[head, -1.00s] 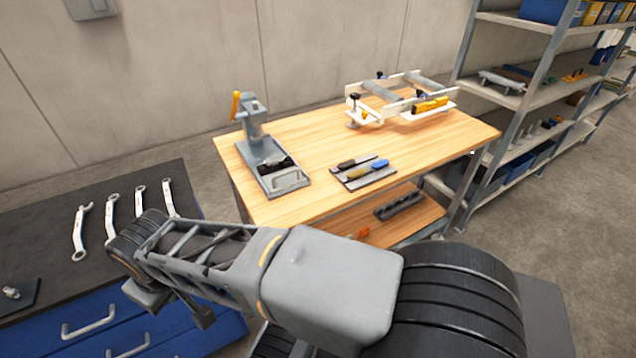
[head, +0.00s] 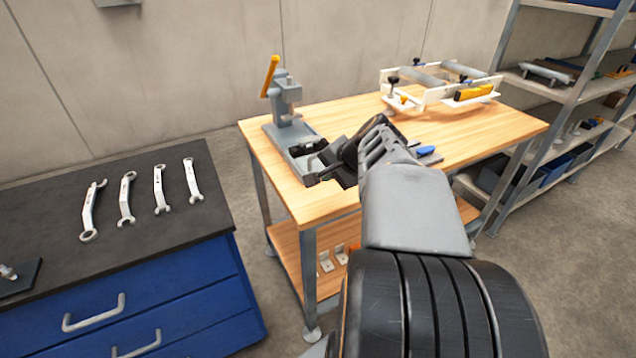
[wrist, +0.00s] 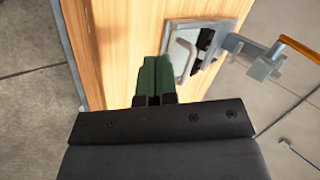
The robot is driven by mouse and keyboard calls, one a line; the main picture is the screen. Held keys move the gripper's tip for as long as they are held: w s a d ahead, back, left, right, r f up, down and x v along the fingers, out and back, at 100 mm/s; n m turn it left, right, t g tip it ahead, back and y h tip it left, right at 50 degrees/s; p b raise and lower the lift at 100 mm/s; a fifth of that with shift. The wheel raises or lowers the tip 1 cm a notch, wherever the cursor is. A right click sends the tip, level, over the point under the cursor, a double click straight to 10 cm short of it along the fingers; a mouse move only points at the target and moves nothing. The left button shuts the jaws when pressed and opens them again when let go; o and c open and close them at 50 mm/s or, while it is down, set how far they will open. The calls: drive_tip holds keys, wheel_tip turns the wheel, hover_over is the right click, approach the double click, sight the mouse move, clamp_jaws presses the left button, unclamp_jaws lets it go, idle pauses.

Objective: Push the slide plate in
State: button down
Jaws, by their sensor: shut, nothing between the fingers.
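The slide plate (wrist: 180,62) is a grey plate with a pale loop handle, at the front end of the press base. In the wrist view it lies just right of my fingertips. In the head view my gripper hides most of it. The press (head: 285,105) is grey with an orange lever and stands at the left of the wooden workbench; a dark block (wrist: 205,38) sits behind the handle. My gripper (wrist: 155,62) is shut and empty, beside the handle; whether it touches cannot be told. It also shows in the head view (head: 322,176).
The workbench (head: 350,112) carries a white frame with rollers (head: 435,85) at the back right and a blue-handled tool (head: 425,151) partly behind my arm. A blue cabinet (head: 150,290) with several wrenches stands left. Shelving (head: 555,90) stands right.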

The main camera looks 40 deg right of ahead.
sight(311, 168)
drive_tip(key=d+m+t+b, duration=0.1)
drive_tip(key=d+m, duration=0.2)
drive_tip(key=d, duration=0.2)
drive_tip(key=shift+h, duration=0.3)
drive_tip(key=b+x, duration=0.1)
drive_tip(key=x, duration=0.8)
drive_tip(key=shift+w+f, duration=0.1)
drive_tip(key=shift+f, duration=0.15)
drive_tip(key=w, duration=0.3)
drive_tip(key=shift+a, duration=0.1)
drive_tip(key=shift+w, duration=0.65)
drive_tip(key=shift+w, duration=0.1)
